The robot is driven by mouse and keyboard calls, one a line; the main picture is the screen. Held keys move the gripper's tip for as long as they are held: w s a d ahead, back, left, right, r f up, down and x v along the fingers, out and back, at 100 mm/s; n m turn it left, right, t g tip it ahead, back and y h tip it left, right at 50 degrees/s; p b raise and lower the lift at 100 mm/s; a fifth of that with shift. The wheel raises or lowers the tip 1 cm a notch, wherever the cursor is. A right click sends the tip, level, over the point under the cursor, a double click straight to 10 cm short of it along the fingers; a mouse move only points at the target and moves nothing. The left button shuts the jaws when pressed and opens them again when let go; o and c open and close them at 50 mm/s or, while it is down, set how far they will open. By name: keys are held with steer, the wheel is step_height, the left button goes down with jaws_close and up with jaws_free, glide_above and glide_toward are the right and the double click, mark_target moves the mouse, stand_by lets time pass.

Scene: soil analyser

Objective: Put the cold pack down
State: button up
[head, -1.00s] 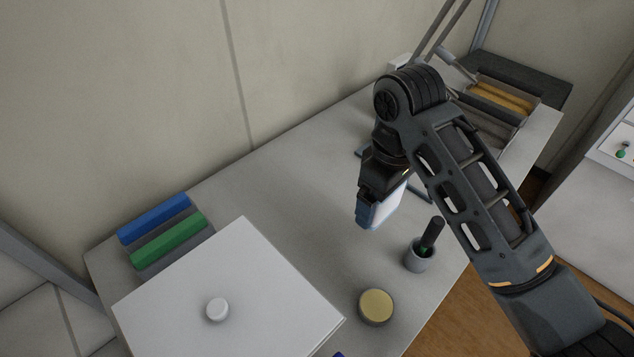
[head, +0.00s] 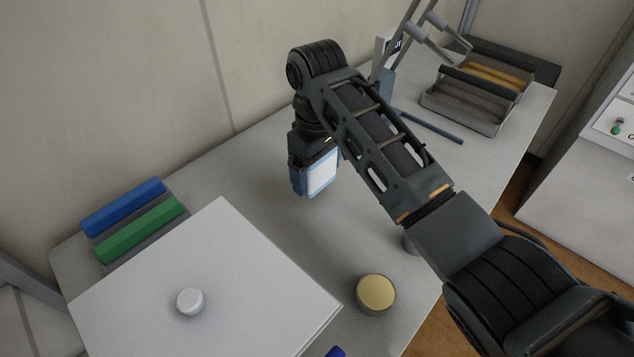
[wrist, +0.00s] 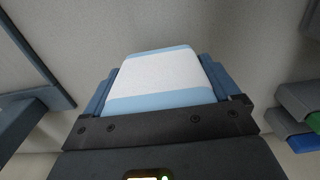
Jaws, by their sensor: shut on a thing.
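The cold pack (head: 322,173) is a white slab with light blue ends, held upright below my wrist in the head view. It also shows in the wrist view (wrist: 160,75), between the two blue fingers. My gripper (head: 314,178) is shut on it, pointing down over the middle of the grey table (head: 262,172). The pack seems to be above the tabletop; the exact gap cannot be told.
A white lidded box (head: 235,265) stands front left, with blue (head: 123,206) and green (head: 140,229) bars behind it. A yellow-topped round tin (head: 375,294) is at the front. An open grey toolbox-like tray (head: 465,108) stands back right. My arm mostly hides a small grey cup (head: 409,244).

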mark_target(317, 183)
steer(key=shift+f, duration=1.85)
steer(key=shift+f, duration=0.15)
steer(key=o, duration=1)
